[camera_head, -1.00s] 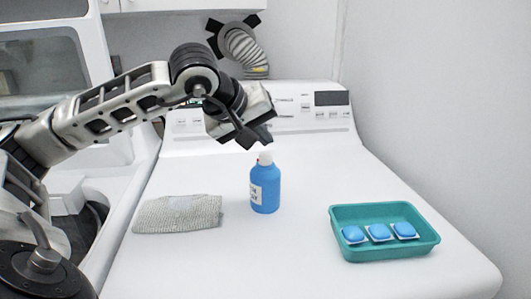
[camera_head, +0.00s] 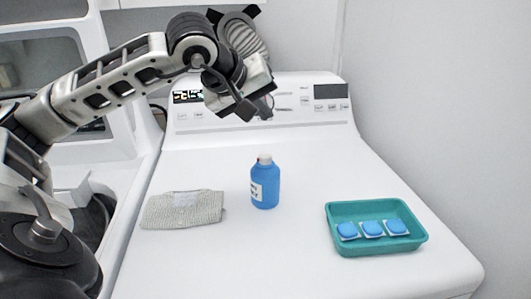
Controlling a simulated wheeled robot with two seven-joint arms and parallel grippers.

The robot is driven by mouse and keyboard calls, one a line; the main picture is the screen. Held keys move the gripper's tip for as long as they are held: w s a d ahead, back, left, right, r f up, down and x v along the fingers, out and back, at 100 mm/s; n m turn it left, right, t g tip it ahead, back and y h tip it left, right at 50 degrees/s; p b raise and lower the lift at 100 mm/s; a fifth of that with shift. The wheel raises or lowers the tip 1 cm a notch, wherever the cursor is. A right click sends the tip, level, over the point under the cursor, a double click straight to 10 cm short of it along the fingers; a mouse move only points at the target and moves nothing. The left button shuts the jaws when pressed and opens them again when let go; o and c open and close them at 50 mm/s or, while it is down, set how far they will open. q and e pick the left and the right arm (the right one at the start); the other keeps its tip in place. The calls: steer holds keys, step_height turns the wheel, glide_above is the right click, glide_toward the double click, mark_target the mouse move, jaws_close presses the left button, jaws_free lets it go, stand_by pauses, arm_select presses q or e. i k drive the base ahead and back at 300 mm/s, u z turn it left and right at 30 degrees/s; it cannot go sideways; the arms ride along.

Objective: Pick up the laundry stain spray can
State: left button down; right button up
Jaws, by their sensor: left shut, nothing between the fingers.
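A blue bottle with a white cap and a white label (camera_head: 265,184) stands upright in the middle of the white machine top; it is the only can-like container in view, and its label is too small to read. My left gripper (camera_head: 256,108) is above and behind the bottle in the picture, apart from it, in front of the control panel. Its fingers are dark, seen at an angle, shut and empty. My right gripper is not in view.
A folded grey cloth (camera_head: 183,209) lies left of the bottle. A teal tray (camera_head: 333,211) with several blue-and-white packets (camera_head: 372,228) sits to the right. The white machine top (camera_head: 230,262) is clear in front. A control panel (camera_head: 300,100) rises at the back, with a wall on the right.

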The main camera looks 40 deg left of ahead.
mark_target(265, 182)
steer(key=u, duration=0.1)
steer(key=k, duration=1)
steer(key=z, duration=0.1)
